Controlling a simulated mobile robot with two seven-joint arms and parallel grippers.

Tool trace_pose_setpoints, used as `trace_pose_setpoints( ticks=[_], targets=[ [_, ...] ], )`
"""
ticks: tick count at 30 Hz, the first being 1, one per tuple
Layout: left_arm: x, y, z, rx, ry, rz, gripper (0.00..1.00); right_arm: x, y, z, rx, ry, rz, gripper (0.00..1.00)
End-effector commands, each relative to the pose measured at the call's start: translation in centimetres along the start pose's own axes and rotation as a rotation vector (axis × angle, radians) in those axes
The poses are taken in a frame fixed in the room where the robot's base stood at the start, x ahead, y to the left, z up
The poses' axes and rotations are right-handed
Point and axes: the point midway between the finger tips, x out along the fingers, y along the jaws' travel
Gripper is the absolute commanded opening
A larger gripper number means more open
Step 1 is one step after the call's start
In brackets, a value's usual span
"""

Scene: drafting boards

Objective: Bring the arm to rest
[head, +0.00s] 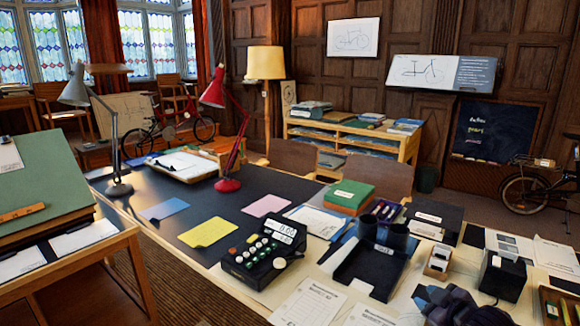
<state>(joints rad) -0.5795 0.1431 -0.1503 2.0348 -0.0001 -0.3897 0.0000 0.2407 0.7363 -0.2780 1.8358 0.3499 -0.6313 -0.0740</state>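My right gripper (424,298) shows at the bottom edge of the head view, right of the middle. It is dark grey and blue-black, and its arm is cut off by the frame edge. It is over the near part of the desk, beside loose printed sheets (370,316) and in front of a black open tray (370,268). Its fingers are small and dark, so I cannot tell whether they are open or shut. I see nothing clearly held in it. My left gripper is not in view.
A black keypad device (262,262), a black box (503,275) and a small white-topped holder (438,262) stand on the desk. A red lamp (228,184) and grey lamp (118,188) stand farther back. The dark desktop between the lamps and coloured sheets is partly clear.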

Motion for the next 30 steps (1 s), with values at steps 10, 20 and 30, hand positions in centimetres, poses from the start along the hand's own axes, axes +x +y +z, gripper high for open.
trace_pose_setpoints(
  ticks=[10, 20, 30],
  targets=[
    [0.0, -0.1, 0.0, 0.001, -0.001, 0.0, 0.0, -5.6, -10.4, 5.4, 0.19, 0.109, 0.053, 0.34],
    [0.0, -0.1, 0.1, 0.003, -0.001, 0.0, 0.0, -13.0, -18.3, 13.3, 0.389, -0.035, 0.118, 0.34],
    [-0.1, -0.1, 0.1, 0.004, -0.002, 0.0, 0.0, -18.4, -23.5, 19.2, 0.516, -0.197, 0.126, 0.34]
  ],
)
